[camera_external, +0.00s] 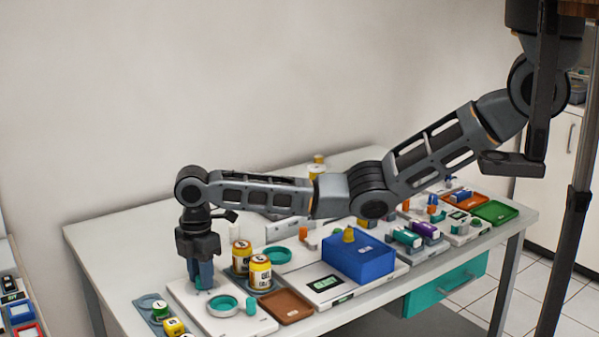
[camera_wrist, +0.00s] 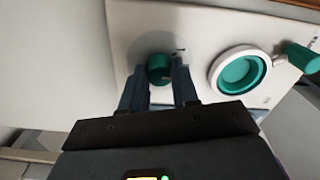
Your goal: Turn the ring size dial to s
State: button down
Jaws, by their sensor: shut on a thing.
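The ring size dial (camera_wrist: 159,68) is a small teal knob on a white panel (camera_wrist: 200,27), seen in the wrist view. A grey disc surrounds it, with a small dark mark at its right that is too small to read. My gripper (camera_wrist: 160,80) points down over the panel and is shut on the dial, one finger on each side. In the external view my gripper (camera_external: 201,280) stands at the panel's left part, and its fingers hide most of the dial. The dial's setting cannot be read.
Beside the dial on the panel are a round teal dish with a white rim (camera_wrist: 240,70) and a teal cylinder (camera_wrist: 302,57). A brown tray (camera_external: 287,306) and blue box (camera_external: 358,258) lie further right.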

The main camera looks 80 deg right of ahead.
jog(key=shift+m+p, duration=0.3)
jog(key=m+p, duration=0.2)
jog(key=shift+r+m, duration=0.1)
jog(key=shift+m, duration=0.2)
jog(key=shift+m+p, duration=0.9)
jog(key=shift+m, duration=1.4)
jog(key=c, duration=0.8)
grip_release()
jog(key=shift+c, duration=0.2)
notch_tip(320, 180, up, 8)
jog(key=shift+f, duration=0.2)
